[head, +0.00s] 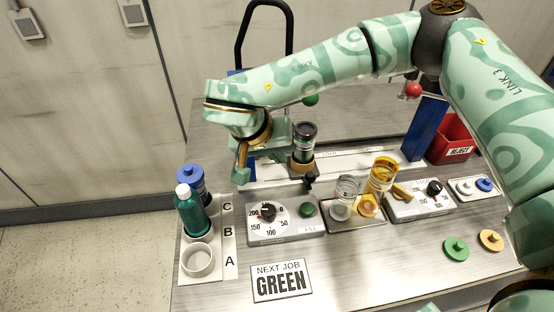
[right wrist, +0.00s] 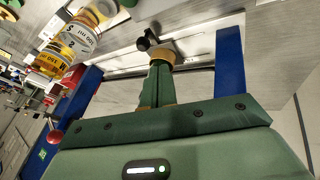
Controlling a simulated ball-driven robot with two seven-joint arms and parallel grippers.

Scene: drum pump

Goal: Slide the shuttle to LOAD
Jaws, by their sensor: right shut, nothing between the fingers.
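The shuttle (head: 302,168) sits on the pale rail behind the dial panels, towards its left part. My right gripper (head: 241,178) is shut and empty, pointing down left of the shuttle. In the right wrist view its fingers (right wrist: 157,70) end close to the knob in the picture; I cannot tell whether they touch anything. The LOAD mark is not readable. My left gripper is not in view.
Blue posts (head: 425,128) stand at the rail. Yellow-topped jars (head: 381,174), a dial panel (head: 285,220) and a red REJECT bin (head: 452,138) lie to the right and front. Bottles (head: 191,212) stand on the lettered A-B-C tray at left. A GREEN card (head: 281,281) lies in front.

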